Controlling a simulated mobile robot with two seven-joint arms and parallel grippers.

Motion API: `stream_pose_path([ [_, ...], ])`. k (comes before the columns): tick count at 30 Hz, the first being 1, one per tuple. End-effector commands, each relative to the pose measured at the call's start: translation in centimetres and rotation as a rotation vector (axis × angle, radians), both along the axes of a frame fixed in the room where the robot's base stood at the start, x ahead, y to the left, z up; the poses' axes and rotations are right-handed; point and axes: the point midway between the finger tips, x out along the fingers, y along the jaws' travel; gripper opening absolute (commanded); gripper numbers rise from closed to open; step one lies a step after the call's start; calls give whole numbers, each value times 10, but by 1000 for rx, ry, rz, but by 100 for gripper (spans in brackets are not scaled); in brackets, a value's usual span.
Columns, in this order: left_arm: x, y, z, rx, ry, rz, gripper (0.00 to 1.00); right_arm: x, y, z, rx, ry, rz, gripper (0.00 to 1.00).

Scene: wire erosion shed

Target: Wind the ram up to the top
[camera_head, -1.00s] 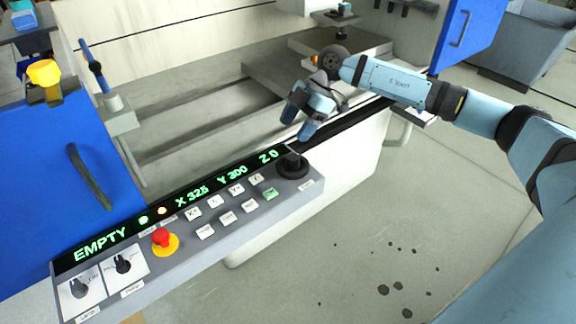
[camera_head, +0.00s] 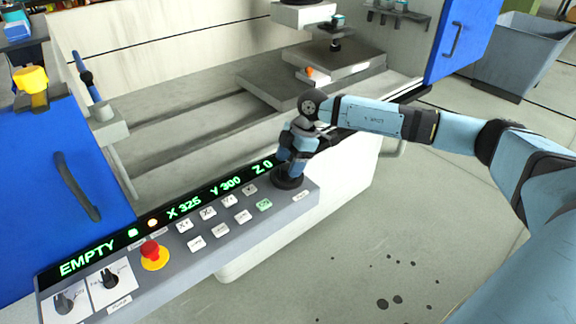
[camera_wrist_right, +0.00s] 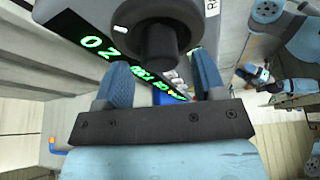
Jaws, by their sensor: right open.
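The black round knob (camera_head: 288,180) sits at the right end of the grey control panel (camera_head: 215,250). My right gripper (camera_head: 292,166) is just over it, pointing down, and hides part of it. In the right wrist view the knob (camera_wrist_right: 158,40) lies ahead of my open right fingers (camera_wrist_right: 162,62), with one finger towards each side. I cannot tell whether they touch it. The green display (camera_head: 165,215) reads EMPTY, X 325, Y 300, Z 0. A pale machine head (camera_head: 303,14), perhaps the ram, is cut off at the top edge.
A red stop button (camera_head: 151,252) and several white keys are left of the knob. A blue door (camera_head: 70,210) with a handle stands at the left. A slotted bed (camera_head: 200,130) lies behind. Part of a blue arm (camera_wrist_right: 256,74), likely mine, shows in the right wrist view.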

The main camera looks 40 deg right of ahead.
Motion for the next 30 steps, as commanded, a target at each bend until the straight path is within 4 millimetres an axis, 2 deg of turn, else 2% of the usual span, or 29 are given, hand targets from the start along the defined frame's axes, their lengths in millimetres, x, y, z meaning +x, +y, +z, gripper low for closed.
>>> stream_pose_path([
  [4,0,0,0,0,-1,-1,66,1,4,-10,0,0,0,64],
  [13,-1,0,0,0,-1,-1,66,1,5,-11,0,0,0,64],
  [19,-1,-1,0,0,-1,-1,66,1,4,-11,0,0,0,18],
  [20,-1,-1,0,0,-1,-1,66,1,4,-11,0,0,0,15],
  [30,-1,-1,5,-3,0,-1,66,1,4,-10,1,0,41,15],
])
